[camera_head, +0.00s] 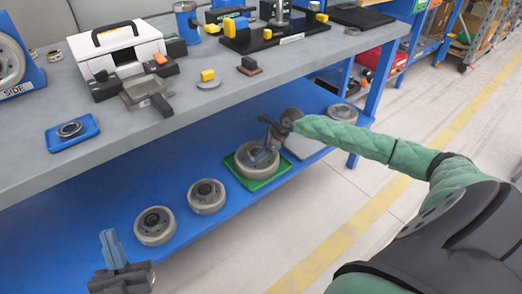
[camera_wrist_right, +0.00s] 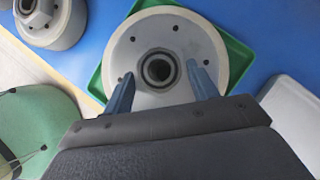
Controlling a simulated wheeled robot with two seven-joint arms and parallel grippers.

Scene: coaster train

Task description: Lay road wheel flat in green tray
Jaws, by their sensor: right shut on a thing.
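The road wheel (camera_head: 245,166) is a pale grey disc with a dark central bore. It lies level over the green tray (camera_head: 262,185) on the blue lower shelf. I cannot tell whether its underside touches the tray floor. My right gripper (camera_head: 264,150) is above it, with its fingers shut on the raised hub. In the right wrist view the two blue fingers (camera_wrist_right: 160,80) stand either side of the hub of the wheel (camera_wrist_right: 205,50), and green tray corners (camera_wrist_right: 240,55) show around it. My left gripper (camera_head: 110,245) is empty at the lower left, its fingers seen nearly edge-on.
Two similar wheels (camera_head: 155,226) (camera_head: 206,196) lie on the shelf left of the tray. A grey plate (camera_head: 305,147) is close to its right. The grey bench top (camera_head: 215,100) overhangs behind, with a blue tray (camera_head: 72,133) and a white case (camera_head: 115,45). A blue leg stands at right.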

